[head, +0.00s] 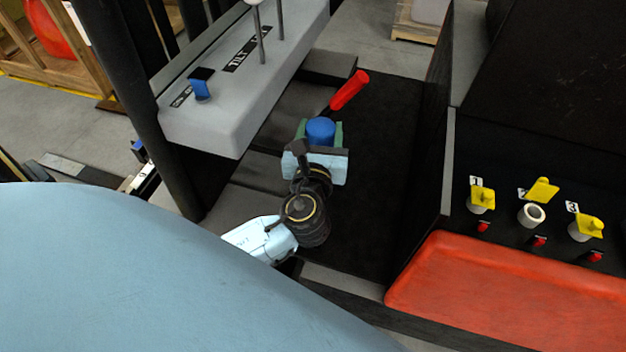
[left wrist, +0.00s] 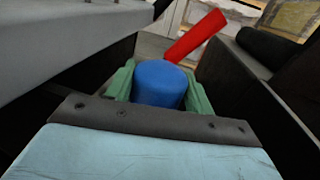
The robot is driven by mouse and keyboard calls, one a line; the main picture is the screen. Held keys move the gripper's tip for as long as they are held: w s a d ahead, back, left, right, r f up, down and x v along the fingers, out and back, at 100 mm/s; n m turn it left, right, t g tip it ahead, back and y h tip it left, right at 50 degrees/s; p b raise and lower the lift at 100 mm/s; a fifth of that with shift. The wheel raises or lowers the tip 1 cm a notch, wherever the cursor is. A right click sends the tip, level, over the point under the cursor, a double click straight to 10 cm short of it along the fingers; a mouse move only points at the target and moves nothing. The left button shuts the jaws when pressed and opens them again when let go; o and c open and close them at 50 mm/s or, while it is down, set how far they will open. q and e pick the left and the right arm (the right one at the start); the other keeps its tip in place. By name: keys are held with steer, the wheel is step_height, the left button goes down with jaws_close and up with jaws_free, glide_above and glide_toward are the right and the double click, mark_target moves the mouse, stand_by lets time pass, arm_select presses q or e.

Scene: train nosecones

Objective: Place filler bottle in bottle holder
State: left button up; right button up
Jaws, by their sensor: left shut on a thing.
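My left gripper (head: 320,134) reaches forward over a dark recessed floor, its two green fingers shut on a blue cylinder, which I take to be the filler bottle (head: 320,129). In the left wrist view the blue bottle (left wrist: 159,82) sits between the green fingers (left wrist: 160,88), its rounded end facing the camera. Its far end is hidden. A red handle (head: 349,90) shows just beyond it; I cannot tell whether they are joined. I cannot make out the bottle holder for sure. My right gripper is not in view.
A grey console (head: 240,85) with a blue knob and rods stands left of the gripper. At right are a black panel with yellow-capped white ports (head: 531,214) and a red tray (head: 500,292). A dark wall (head: 430,150) separates them from the recess. The dark floor right of the gripper looks clear.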

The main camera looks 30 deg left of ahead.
arm_select(q)
steer(key=f+n+g+y+b, duration=0.1)
steer(key=f+b, duration=0.1)
steer(key=f, duration=0.1)
steer(key=f+n+y+b, duration=0.1)
steer(key=f+b, duration=0.1)
steer(key=f, duration=0.1)
steer(key=a+f+n+g+y+b, duration=0.1)
steer(key=f+y+b, duration=0.1)
steer(key=f, duration=0.1)
steer(key=shift+s+f+g, duration=0.3)
steer(key=shift+s+f, duration=0.05)
step_height(320, 180, down, 8)
steer(key=s+d+n+g+y+b, duration=0.1)
steer(key=s+n+g+y+b, duration=0.1)
steer(key=b, duration=0.5)
steer(key=n+g+y, duration=0.1)
steer(key=g, duration=0.1)
steer(key=shift+s+n+g+y+b, duration=0.25)
steer(key=shift+n+g+y+b, duration=0.05)
steer(key=shift+n+y, duration=0.1)
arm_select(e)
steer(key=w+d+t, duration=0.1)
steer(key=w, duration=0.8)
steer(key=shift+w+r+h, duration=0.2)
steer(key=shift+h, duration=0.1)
arm_select(q)
steer(key=shift+d, duration=0.1)
